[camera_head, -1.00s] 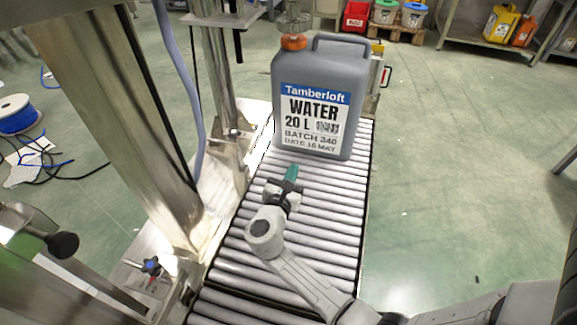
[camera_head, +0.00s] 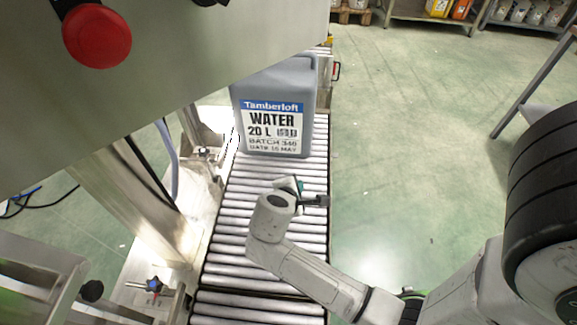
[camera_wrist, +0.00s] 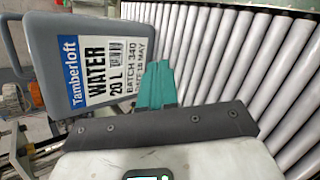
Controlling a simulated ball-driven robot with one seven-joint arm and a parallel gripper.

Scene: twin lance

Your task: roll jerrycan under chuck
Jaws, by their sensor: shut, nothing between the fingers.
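The grey jerrycan (camera_head: 246,92) with its blue and white "Tamberloft WATER 20 L" label stands upright on the roller conveyor (camera_head: 240,222). Its top and cap are hidden behind a steel panel (camera_head: 190,50) in the head view. The can also shows at the left of the wrist view (camera_wrist: 35,50). My gripper (camera_head: 291,184) is over the rollers on the near side of the can, with a gap between them in the head view. Its teal fingers (camera_wrist: 157,86) are shut and empty. The chuck cannot be made out in either current view.
A red push button (camera_head: 96,36) sits on the panel at upper left. A steel column (camera_head: 130,190) and a clamp knob (camera_head: 154,284) stand left of the conveyor. The green floor to its right is clear up to a table leg.

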